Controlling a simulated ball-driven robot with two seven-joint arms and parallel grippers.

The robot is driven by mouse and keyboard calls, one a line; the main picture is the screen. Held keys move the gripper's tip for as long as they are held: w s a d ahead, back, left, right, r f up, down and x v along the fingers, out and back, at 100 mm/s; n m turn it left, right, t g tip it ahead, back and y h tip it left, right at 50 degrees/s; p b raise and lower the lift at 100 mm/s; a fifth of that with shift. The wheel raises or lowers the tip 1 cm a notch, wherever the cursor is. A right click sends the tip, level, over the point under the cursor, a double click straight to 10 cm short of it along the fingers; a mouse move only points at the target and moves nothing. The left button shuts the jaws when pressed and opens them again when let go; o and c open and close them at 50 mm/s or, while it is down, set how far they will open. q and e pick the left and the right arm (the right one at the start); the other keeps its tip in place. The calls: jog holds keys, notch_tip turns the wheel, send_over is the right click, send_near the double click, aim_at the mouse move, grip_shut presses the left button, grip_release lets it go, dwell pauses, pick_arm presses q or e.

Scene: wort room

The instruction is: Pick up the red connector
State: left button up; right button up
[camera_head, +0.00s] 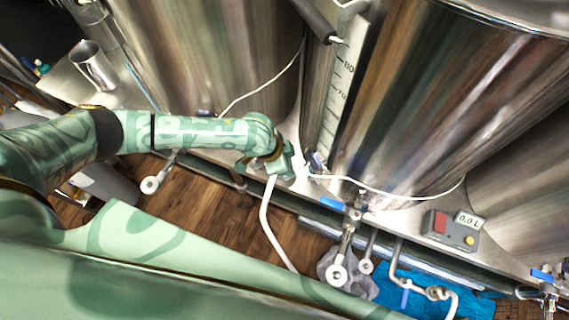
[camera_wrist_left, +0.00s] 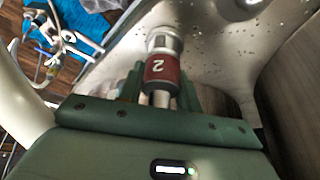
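The red connector (camera_wrist_left: 162,70) shows in the left wrist view as a red band marked "2" with a silver metal end. It lies between the two fingers of my left gripper (camera_wrist_left: 162,88), its silver end past the fingertips. The fingers sit close along both sides; I cannot tell whether they press on it. In the head view my left gripper (camera_head: 280,165) is low in front of the steel tanks, and the connector cannot be made out there. My right gripper is not in view.
Large steel tanks (camera_head: 420,90) stand close behind the gripper. A white hose (camera_head: 268,225) hangs just below it. A control box (camera_head: 452,231) reading "0.0 L" sits on the ledge at right. Valves (camera_head: 352,215) stick out in front. A steel cup (camera_head: 93,65) stands at upper left.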

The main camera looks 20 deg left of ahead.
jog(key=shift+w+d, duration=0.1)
pick_arm(q)
jog(key=shift+r, duration=0.1)
